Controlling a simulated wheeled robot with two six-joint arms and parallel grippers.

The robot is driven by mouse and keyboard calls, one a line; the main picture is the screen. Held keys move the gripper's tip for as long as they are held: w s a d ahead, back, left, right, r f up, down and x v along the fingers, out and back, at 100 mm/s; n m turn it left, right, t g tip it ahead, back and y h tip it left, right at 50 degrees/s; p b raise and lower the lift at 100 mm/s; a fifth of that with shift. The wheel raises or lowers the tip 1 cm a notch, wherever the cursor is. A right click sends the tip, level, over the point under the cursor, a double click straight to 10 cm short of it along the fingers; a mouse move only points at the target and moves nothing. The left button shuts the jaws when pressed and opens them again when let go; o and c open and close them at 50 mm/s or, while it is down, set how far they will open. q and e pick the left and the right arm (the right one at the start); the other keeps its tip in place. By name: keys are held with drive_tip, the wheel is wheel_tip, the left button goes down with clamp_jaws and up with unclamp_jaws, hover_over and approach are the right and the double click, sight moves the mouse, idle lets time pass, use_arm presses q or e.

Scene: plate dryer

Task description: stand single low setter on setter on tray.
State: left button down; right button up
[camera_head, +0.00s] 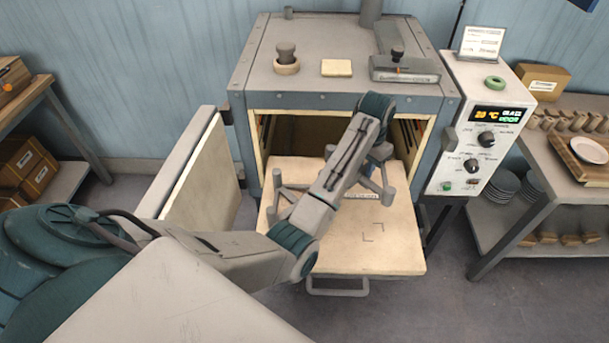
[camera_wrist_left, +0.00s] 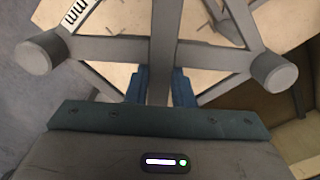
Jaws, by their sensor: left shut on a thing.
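A grey low setter (camera_head: 377,186), a frame of bars with short round posts, is at the pulled-out tray (camera_head: 400,250), partly hidden behind my arm. My left gripper (camera_head: 380,152) reaches down over it. In the left wrist view, the blue fingers of my left gripper (camera_wrist_left: 160,88) are shut on a bar of the setter (camera_wrist_left: 160,45), with a round post to each side. Whether the setter touches the tray or is held just above it, I cannot tell. A second setter cannot be made out. My right gripper is not in view.
The dryer (camera_head: 345,95) stands open, its door (camera_head: 190,170) swung to the left. The front right of the tray is bare, with corner marks. A control box (camera_head: 483,125) and a shelf with dishes (camera_head: 560,160) stand to the right.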

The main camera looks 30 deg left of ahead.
use_arm(q)
drive_tip(key=a, duration=0.1)
drive_tip(key=s+a+p, duration=0.1)
drive_tip(key=a, duration=0.1)
drive_tip(key=shift+s, duration=0.1)
drive_tip(key=s+a+f+p, duration=0.2)
drive_tip(key=s+a, duration=0.1)
drive_tip(key=a, duration=0.2)
drive_tip(key=s+a+f+p, duration=0.2)
drive_tip(key=s+a, duration=0.1)
drive_tip(key=a, duration=0.3)
drive_tip(key=shift+f, duration=0.3)
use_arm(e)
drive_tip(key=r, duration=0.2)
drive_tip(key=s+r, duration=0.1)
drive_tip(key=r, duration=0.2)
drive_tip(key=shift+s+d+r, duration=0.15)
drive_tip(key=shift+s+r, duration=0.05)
use_arm(q)
drive_tip(key=shift+a+f, duration=0.1)
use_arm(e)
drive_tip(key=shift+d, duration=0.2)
use_arm(q)
drive_tip(key=shift+s+f, duration=0.1)
drive_tip(key=shift+f, duration=0.15)
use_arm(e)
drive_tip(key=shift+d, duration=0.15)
